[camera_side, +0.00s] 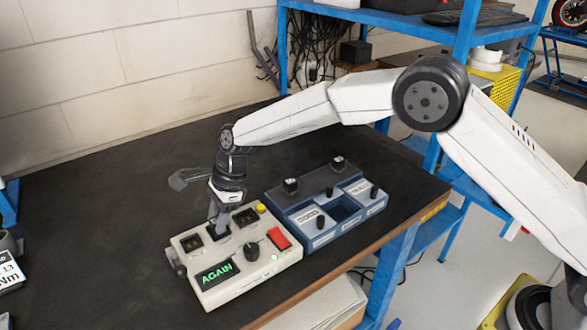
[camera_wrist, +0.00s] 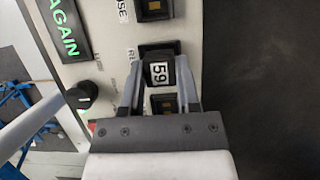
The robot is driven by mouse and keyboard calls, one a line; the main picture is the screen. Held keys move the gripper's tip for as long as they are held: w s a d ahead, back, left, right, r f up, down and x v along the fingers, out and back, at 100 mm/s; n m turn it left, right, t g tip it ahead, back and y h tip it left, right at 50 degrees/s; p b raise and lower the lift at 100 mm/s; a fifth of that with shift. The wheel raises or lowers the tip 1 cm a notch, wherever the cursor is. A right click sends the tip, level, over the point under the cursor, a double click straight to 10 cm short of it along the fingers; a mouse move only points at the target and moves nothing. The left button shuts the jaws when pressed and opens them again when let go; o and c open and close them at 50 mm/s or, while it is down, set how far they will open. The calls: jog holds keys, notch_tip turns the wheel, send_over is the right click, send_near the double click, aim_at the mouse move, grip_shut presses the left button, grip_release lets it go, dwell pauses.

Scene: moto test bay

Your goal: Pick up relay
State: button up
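The relay (camera_wrist: 159,73) is a small black block with a white label reading 59, seen in the wrist view between my fingers. My gripper (camera_wrist: 160,80) points down at it, one finger on each side, and the fingers appear to touch its sides. In the side view my gripper (camera_side: 219,222) is over the middle socket of the cream tester box (camera_side: 238,283). The relay is at or just over that socket; I cannot tell whether it is fully seated. The fingers and wrist mostly hide it in the side view.
The tester has a green AGAIN display (camera_side: 217,273), a black knob (camera_side: 252,251), a red button (camera_side: 278,237) and a yellow button (camera_side: 261,208). A blue-grey tray (camera_side: 318,242) with small black-topped parts stands to its right. The dark bench (camera_side: 100,225) is clear on the left.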

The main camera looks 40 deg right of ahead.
grip_shut()
jog(key=shift+r, duration=0.85)
jog(key=s+d+r, duration=0.3)
jog(key=s+r, duration=0.2)
jog(key=s, duration=0.1)
jog(key=s+d+r, duration=0.2)
jog(key=s+r, duration=0.4)
jog(key=shift+s+d+r, duration=0.15)
jog(key=shift+s+d, duration=0.25)
jog(key=shift+d, duration=0.1)
